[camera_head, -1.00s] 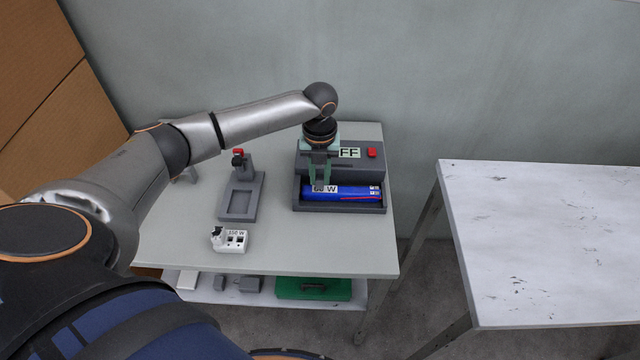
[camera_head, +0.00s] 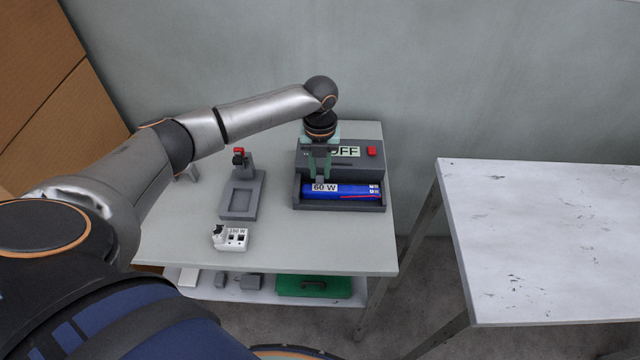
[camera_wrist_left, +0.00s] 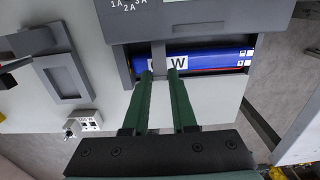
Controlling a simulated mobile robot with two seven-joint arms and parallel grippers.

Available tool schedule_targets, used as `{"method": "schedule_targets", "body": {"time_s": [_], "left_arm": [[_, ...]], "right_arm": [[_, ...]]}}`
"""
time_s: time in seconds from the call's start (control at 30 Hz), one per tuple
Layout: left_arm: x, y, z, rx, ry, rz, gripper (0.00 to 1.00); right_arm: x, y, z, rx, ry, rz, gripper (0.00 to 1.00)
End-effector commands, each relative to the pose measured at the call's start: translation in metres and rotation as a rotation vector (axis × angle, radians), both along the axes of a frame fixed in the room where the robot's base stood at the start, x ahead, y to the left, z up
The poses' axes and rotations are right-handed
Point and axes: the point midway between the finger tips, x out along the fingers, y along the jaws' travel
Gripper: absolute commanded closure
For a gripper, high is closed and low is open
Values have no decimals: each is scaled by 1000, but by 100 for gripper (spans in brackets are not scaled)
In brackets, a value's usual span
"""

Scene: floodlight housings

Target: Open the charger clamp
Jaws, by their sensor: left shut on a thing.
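The charger (camera_head: 366,160) is a dark grey box with an OFF label and a red button, at the back right of the table. A blue battery (camera_head: 350,192) labelled 60 W lies in its front tray, and also shows in the left wrist view (camera_wrist_left: 215,60). My left gripper (camera_head: 320,177) reaches down over the charger's front left. In the left wrist view, its green fingers (camera_wrist_left: 160,73) are shut on a narrow grey bar, the charger clamp (camera_wrist_left: 158,54), which stands in front of the battery label. My right gripper is not in view.
A grey fixture (camera_head: 241,198) with a red-tipped clamp stands left of the charger. A white 150 W block (camera_head: 231,239) sits near the table's front. A green case (camera_head: 314,287) is on the lower shelf. A bare white table (camera_head: 545,240) stands to the right.

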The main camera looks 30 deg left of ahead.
Motion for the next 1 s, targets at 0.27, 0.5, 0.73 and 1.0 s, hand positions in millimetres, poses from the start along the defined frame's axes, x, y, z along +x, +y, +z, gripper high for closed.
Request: {"method": "schedule_targets", "body": {"time_s": [0.27, 0.5, 0.73, 1.0], "left_arm": [[6, 5, 5, 6, -4, 3, 93], [6, 6, 5, 6, -4, 4, 93], [12, 10, 9, 6, -4, 4, 93], [12, 10, 9, 6, -4, 4, 93]], "right_arm": [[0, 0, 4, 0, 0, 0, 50], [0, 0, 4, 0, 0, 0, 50], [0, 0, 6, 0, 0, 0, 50], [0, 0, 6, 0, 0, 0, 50]]}}
